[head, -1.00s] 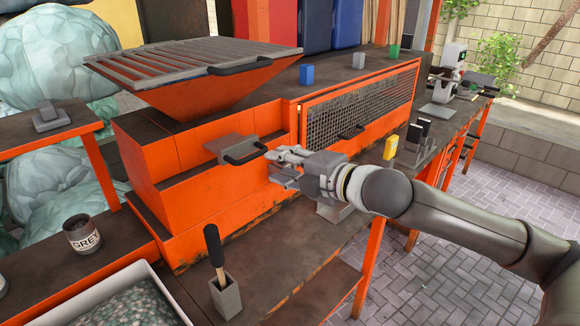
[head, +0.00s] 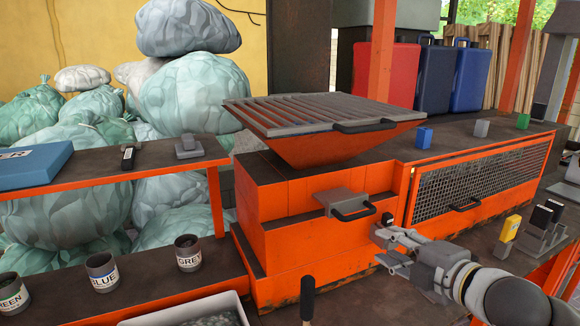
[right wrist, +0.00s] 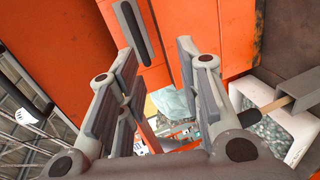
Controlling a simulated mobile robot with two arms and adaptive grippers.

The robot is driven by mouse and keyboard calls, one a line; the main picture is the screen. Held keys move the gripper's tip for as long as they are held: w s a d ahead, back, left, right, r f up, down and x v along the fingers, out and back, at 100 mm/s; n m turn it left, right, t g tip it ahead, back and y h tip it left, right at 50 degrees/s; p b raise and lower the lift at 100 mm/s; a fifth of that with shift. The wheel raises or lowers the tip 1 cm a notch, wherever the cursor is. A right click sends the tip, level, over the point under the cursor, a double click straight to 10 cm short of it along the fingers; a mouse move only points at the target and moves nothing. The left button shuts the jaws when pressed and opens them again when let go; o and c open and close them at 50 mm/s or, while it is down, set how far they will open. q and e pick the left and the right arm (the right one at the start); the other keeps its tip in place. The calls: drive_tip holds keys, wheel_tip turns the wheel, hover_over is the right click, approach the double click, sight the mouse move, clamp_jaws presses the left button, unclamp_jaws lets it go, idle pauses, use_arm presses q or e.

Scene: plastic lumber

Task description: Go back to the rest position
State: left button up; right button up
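My right gripper (head: 384,247) is in the lower right of the head view, in front of the orange machine (head: 290,225) and just right of its grey drawer plate with a black handle (head: 352,208). A gap separates it from that handle. In the right wrist view its two fingers (right wrist: 160,62) stand apart with nothing between them, so it is open and empty. A dark handle (right wrist: 136,30) on an orange face shows past the left finger. My left gripper is in neither view.
A slatted hopper (head: 325,115) tops the machine. A mesh panel (head: 475,185) and a yellow block (head: 510,228) are to the right. Labelled cups, including the grey one (head: 188,254), stand left. A white tray (head: 185,312) and a black tool handle (head: 308,298) are at the bottom.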

drive_tip(key=s+a+f+m+g+h, duration=0.2)
drive_tip(key=s+f+m, duration=0.3)
drive_tip(key=f, duration=0.5)
drive_tip(key=s+a+f+m+g+h, duration=0.15)
drive_tip(key=s+f+m, duration=0.35)
drive_tip(key=f, duration=0.6)
drive_tip(key=s+f+m+g+h, duration=0.1)
drive_tip(key=s+f+m+g, duration=0.4)
drive_tip(key=s, duration=0.4)
drive_tip(key=s+f+m+g, duration=0.2)
drive_tip(key=s+f+m, duration=0.3)
drive_tip(key=s, duration=0.4)
wheel_tip(320, 180, down, 27)
drive_tip(key=s+n+g, duration=0.1)
drive_tip(key=g, duration=0.1)
drive_tip(key=s+d+f, duration=0.3)
drive_tip(key=s+f, duration=1.3)
drive_tip(key=s, duration=0.1)
drive_tip(key=shift+s+d+f+g+h, duration=0.15)
drive_tip(key=shift+f+g+h, duration=0.2)
drive_tip(key=shift+f, duration=0.05)
